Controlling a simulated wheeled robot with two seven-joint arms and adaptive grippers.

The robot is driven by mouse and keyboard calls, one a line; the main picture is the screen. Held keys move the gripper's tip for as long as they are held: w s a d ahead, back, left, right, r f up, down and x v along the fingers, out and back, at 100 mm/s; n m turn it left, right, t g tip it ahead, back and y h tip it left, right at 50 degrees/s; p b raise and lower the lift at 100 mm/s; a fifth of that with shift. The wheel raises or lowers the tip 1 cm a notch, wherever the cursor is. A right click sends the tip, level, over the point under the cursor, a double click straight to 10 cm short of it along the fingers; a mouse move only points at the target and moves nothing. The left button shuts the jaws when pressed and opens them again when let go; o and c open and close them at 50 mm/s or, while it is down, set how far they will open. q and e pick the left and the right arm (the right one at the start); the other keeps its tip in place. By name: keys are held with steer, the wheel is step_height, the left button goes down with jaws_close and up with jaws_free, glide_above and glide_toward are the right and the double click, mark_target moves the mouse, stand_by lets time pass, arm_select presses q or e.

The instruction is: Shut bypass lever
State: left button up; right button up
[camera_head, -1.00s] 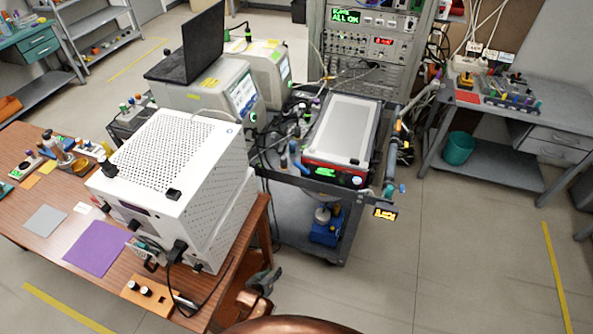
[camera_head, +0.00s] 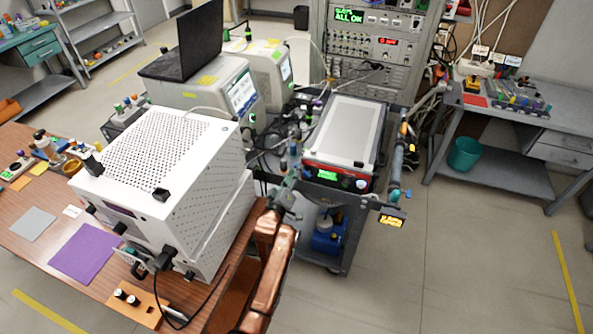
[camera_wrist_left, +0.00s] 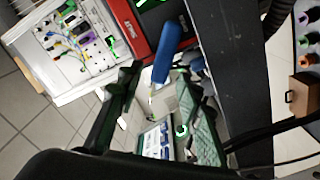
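A blue lever handle (camera_wrist_left: 168,50), which I take to be the bypass lever, shows in the left wrist view beside the red-and-black front of an instrument. My left gripper (camera_wrist_left: 163,82) is open, with one dark finger on each side of the handle's lower end. I cannot tell whether either finger touches it. In the head view my left gripper (camera_head: 290,172) reaches up from my copper-coloured arm to the cart's front left, by the red-fronted instrument (camera_head: 345,140). It hides most of the handle there. My right gripper is not in view.
A white perforated box (camera_head: 165,165) stands on the wooden table (camera_head: 60,280) left of my arm. Cables and fittings crowd the cart behind the gripper. A blue pump (camera_head: 328,238) sits on the cart's lower shelf. The floor at right is clear.

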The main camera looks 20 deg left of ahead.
arm_select(q)
steer(key=shift+w, duration=1)
jaws_close()
